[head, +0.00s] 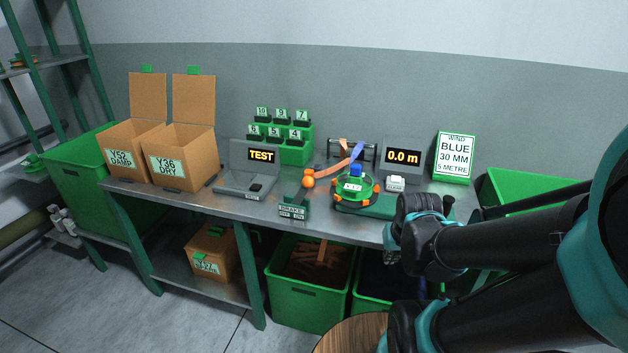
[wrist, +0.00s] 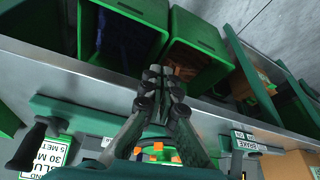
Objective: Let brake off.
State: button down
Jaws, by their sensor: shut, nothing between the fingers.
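The brake is a small dark green box (head: 295,207) at the table's front edge, with a white label reading BRAKE, OFF and ON. Its lever ends in an orange knob (head: 308,182) and appears to lean right, towards the ON side. The brake label (wrist: 246,142) also shows in the wrist view, right of the fingers; I cannot make out the knob there. My gripper (wrist: 165,85) is shut and empty, its fingertips over the table's front edge. In the head view my gripper (head: 390,238) is right of the brake and apart from it.
A green winder (head: 355,187) with orange knobs stands right of the brake, beside a 0.0 m display (head: 403,156). A TEST device (head: 262,156) stands left. Green bins (head: 305,304) are below the table. A WIND BLUE sign (head: 454,155) stands at right.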

jog(key=w+a+r+m+g+y, duration=0.1)
jog(key=w+a+r+m+y, duration=0.1)
jog(key=w+r+m+y, duration=0.3)
jog(key=w+a+r+m+g+y, duration=0.2)
jog(key=w+r+m+y, duration=0.4)
jog(key=w+m, duration=0.7)
jog(key=w+a+r, duration=0.1)
jog(key=w+r, duration=0.1)
jog(key=w, duration=0.1)
jog(key=shift+w+y, duration=0.15)
jog(key=shift+y, duration=0.15)
send_near(303, 191)
jog(key=shift+w+a+f, duration=0.9)
jog(key=shift+f, duration=0.1)
jog(key=shift+a+r, duration=0.1)
